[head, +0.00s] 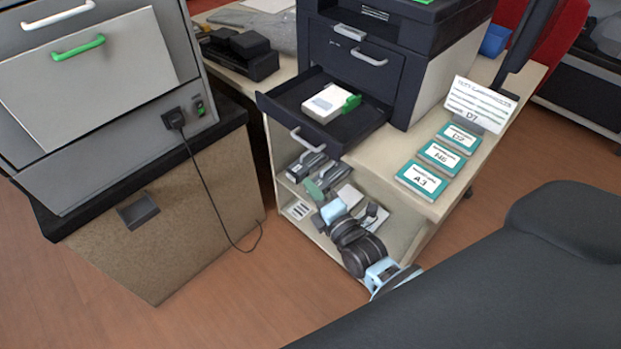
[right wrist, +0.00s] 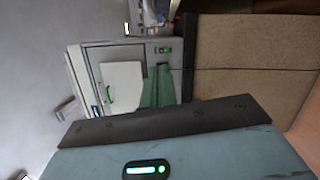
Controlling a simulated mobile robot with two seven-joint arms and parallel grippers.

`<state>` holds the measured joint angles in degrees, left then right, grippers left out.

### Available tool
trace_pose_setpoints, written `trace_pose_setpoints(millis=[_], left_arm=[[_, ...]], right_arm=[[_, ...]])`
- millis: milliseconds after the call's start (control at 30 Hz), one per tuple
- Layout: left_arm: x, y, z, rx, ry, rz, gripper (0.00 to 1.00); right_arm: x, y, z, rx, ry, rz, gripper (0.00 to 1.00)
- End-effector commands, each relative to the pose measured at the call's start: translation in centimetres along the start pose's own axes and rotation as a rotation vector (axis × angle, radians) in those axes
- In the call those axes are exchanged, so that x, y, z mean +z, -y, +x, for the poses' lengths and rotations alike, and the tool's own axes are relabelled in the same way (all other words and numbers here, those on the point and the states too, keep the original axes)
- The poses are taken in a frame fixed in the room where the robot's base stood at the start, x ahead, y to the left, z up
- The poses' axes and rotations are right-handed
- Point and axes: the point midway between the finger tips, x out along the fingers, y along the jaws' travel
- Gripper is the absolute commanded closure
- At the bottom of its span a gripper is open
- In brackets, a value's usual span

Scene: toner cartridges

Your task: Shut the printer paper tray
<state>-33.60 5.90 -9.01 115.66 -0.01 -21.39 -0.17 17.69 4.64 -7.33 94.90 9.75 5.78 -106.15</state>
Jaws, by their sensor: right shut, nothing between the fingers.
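The dark printer (head: 372,45) stands on the desk. Its paper tray (head: 278,97) is pulled out toward me, with a grey handle (head: 308,140) on its front. A white stack or box (head: 325,104) and a green part (head: 350,103) are inside it. My right gripper (head: 320,216) is shut and empty, low in front of the shelf and below the tray, apart from the handle. Its small fingers are hard to make out. My left gripper is not in view.
A grey machine (head: 95,95) with a green handle stands on a speckled cabinet (head: 170,215) at left; it also shows in the right wrist view (right wrist: 105,60). Cartridges (head: 307,163) lie on the shelf. Teal boxes (head: 422,181) and a sign (head: 480,103) stand at right.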

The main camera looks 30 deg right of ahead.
Motion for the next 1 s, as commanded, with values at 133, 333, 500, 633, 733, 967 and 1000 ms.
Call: trace_pose_setpoints(millis=[133, 333, 500, 633, 733, 967, 1000], left_arm=[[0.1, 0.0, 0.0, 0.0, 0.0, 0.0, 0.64], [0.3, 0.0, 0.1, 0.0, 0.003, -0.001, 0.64], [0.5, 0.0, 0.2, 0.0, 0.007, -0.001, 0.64], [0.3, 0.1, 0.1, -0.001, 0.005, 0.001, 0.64], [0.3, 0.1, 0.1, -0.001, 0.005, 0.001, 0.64], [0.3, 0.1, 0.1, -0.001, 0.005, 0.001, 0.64], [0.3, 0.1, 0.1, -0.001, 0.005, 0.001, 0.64]], right_arm=[[0.0, -0.1, 2.7, 0.002, 0.0, 0.001, 1.0], [0.0, -0.1, 6.2, 0.001, -0.001, 0.001, 1.0], [0.5, 0.0, 8.7, -0.001, 0.0, -0.003, 1.0], [2.3, -0.1, 8.9, 0.0, -0.001, -0.004, 1.0], [3.1, 0.0, 9.2, 0.0, -0.001, -0.002, 1.0], [3.9, 0.0, 9.3, 0.0, -0.001, 0.001, 1.0], [3.9, 0.0, 9.3, -0.001, -0.001, 0.001, 1.0]])
